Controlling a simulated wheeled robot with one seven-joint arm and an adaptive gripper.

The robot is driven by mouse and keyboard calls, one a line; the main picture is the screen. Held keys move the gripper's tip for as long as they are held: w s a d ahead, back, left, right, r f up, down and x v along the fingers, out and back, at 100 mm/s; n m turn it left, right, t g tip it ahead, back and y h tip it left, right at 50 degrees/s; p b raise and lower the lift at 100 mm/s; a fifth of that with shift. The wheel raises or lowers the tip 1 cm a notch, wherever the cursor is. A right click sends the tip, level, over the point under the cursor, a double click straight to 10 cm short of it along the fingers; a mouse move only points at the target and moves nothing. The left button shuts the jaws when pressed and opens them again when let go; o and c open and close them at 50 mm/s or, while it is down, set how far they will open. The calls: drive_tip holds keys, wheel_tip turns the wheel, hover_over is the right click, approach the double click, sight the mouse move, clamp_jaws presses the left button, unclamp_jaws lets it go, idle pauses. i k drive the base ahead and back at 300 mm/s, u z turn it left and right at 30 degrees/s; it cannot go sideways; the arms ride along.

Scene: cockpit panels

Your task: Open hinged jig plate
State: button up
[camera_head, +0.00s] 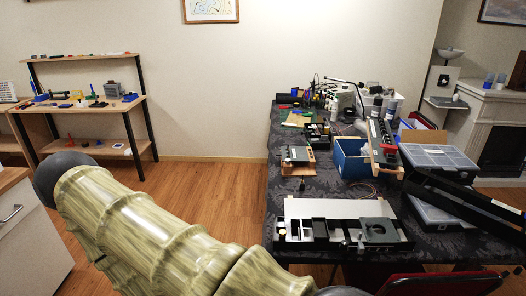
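A grey square plate with a dark round opening (379,230) lies on the right part of a long pale fixture board (335,207) near the front of the dark patterned table. It looks like the hinged jig plate and appears to lie flat, but its hinge is too small to make out. Small metal parts stand at its left edge. My arm crosses the lower left of the head view with its greenish, ribbed links. My gripper is not in view, so its state and distance from the plate do not show.
Black compartments (320,228) sit left of the plate on the board. A small wooden-based device (299,157) stands behind. A blue bin (352,160), grey organizer cases (437,157) and a long black tray (468,205) crowd the right. A red chair (440,284) stands in front.

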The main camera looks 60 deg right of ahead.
sight(298, 153)
drive_tip(key=z, duration=0.05)
drive_tip(key=i, duration=1.25)
drive_tip(key=z, duration=2.6)
drive_tip(key=k, duration=0.55)
drive_tip(key=u, duration=0.55)
drive_tip(key=i, duration=1.15)
drive_tip(key=z, duration=0.7)
